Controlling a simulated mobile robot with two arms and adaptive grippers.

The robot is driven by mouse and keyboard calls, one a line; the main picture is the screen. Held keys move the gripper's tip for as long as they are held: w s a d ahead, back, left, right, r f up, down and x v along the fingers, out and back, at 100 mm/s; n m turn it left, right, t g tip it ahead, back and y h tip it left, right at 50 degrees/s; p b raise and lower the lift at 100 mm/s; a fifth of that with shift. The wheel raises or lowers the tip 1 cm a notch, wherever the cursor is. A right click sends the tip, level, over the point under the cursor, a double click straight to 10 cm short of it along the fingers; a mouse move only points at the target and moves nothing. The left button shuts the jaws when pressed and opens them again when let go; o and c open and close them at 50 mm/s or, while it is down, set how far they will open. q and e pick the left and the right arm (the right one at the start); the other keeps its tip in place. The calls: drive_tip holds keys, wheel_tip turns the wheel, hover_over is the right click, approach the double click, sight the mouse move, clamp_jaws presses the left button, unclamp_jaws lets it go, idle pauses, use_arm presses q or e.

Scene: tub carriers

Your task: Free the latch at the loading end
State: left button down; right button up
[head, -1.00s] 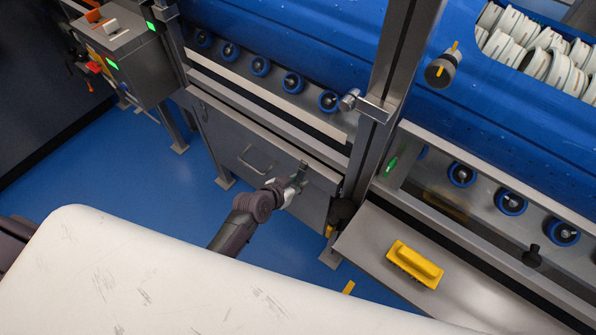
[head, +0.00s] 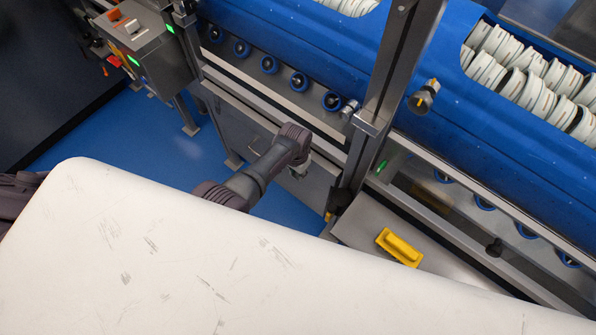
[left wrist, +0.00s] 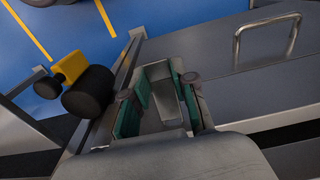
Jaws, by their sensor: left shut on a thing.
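The latch (left wrist: 163,92) shows in the left wrist view as a grey metal piece on the grey front panel, between the green-padded fingers. My left gripper (left wrist: 158,104) is shut on it, with a pad at either side. In the head view my left gripper (head: 299,170) reaches the panel (head: 318,190) below the blue drum, left of the upright post. My wrist hides most of the fingers and the latch there. I cannot tell whether the latch is engaged. My right gripper is not in view.
A black knob (left wrist: 88,92) with a yellow block sits beside the gripper. A bar handle (left wrist: 267,38) is on the panel. A control box (head: 140,45) stands at left. My white top fills the foreground; blue floor lies between.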

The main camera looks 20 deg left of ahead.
use_arm(q)
drive_tip(key=shift+r+g+y+b, duration=0.4)
drive_tip(key=shift+g+b, duration=0.15)
drive_tip(key=shift+g, duration=0.35)
drive_tip(key=c, duration=0.9)
unclamp_jaws()
drive_tip(key=r, duration=0.4)
drive_tip(key=w+r, duration=0.1)
drive_tip(key=r, duration=0.7)
drive_tip(key=shift+w+d, duration=0.3)
drive_tip(key=shift+w, duration=0.1)
drive_tip(key=shift+f, duration=0.1)
